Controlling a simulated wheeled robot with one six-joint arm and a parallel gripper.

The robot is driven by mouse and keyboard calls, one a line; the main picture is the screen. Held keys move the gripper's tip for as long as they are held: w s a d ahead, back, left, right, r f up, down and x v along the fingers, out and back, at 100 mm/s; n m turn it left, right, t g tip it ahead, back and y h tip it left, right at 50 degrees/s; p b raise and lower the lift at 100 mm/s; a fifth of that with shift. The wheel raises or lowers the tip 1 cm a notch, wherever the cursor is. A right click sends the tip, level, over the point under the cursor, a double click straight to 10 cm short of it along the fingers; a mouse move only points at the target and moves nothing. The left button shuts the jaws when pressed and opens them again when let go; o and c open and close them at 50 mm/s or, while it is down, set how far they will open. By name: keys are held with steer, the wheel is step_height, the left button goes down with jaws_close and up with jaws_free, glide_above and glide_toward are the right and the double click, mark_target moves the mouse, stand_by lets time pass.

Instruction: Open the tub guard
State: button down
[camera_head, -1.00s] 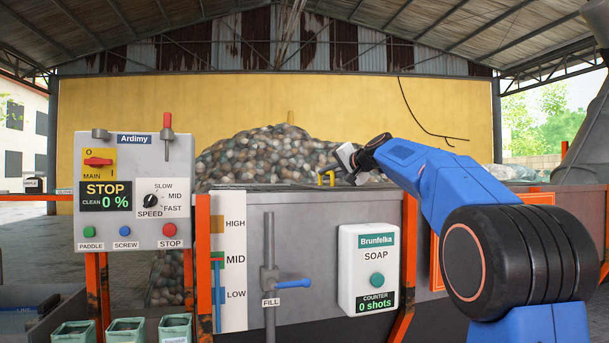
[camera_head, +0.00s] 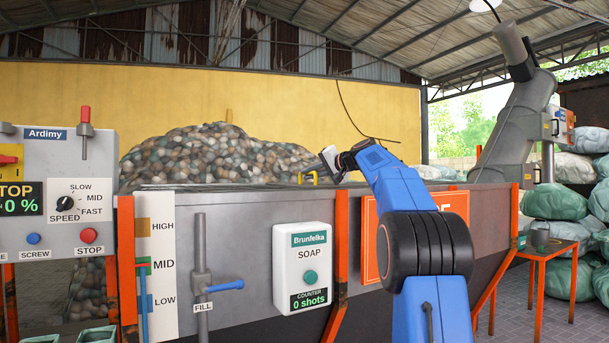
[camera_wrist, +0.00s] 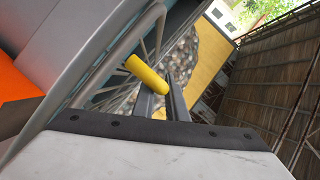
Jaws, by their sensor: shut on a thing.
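The tub guard lies low along the top of the grey tub (camera_head: 245,215); its grey bars (camera_wrist: 98,82) show in the wrist view. Its yellow handle (camera_head: 312,174) stands at the tub's top edge and shows as a yellow bar (camera_wrist: 146,73) in the wrist view. My gripper (camera_head: 322,168) reaches over the tub's edge at this handle. In the wrist view its two dark fingers (camera_wrist: 162,98) are at the handle, shut on it. The exact contact is partly hidden by the handle.
A control panel (camera_head: 62,185) with buttons and a lever stands left. A soap dispenser (camera_head: 301,268) and a fill valve with a blue handle (camera_head: 226,285) are on the tub's front. Bottles are piled (camera_head: 215,155) behind. A small table (camera_head: 555,248) and bales (camera_head: 560,205) stand right.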

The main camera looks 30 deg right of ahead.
steer(key=c, duration=1.8)
jaws_free()
steer(key=shift+o, duration=0.2)
steer(key=v, duration=1.7)
steer(key=shift+s, duration=0.2)
